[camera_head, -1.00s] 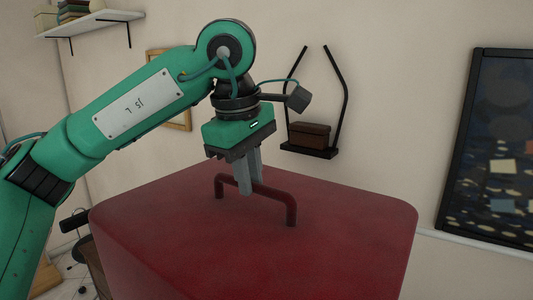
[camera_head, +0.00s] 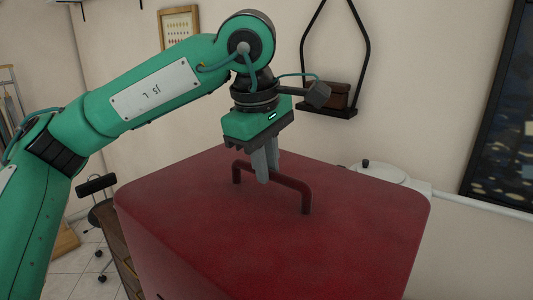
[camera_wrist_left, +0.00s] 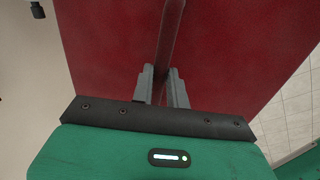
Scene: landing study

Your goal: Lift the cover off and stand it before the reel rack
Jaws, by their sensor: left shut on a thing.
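The cover is a large dark red box (camera_head: 215,215) with a bar handle (camera_head: 291,181) on its flat top. My left gripper (camera_head: 268,178) points down from above and is shut on the handle's bar, near its middle. In the left wrist view the handle (camera_wrist_left: 168,40) runs up from between the two grey fingers (camera_wrist_left: 162,85), with the red top (camera_wrist_left: 110,45) behind it. What is under the cover is hidden. I cannot make out a reel rack. My right gripper is not in view.
A wooden piece of furniture (camera_head: 118,248) and a wheeled chair (camera_head: 100,215) stand at the left. A white rounded object with a black knob (camera_head: 378,172) shows behind the cover. A hanging shelf (camera_head: 328,110) and a dark picture (camera_head: 505,125) are on the wall.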

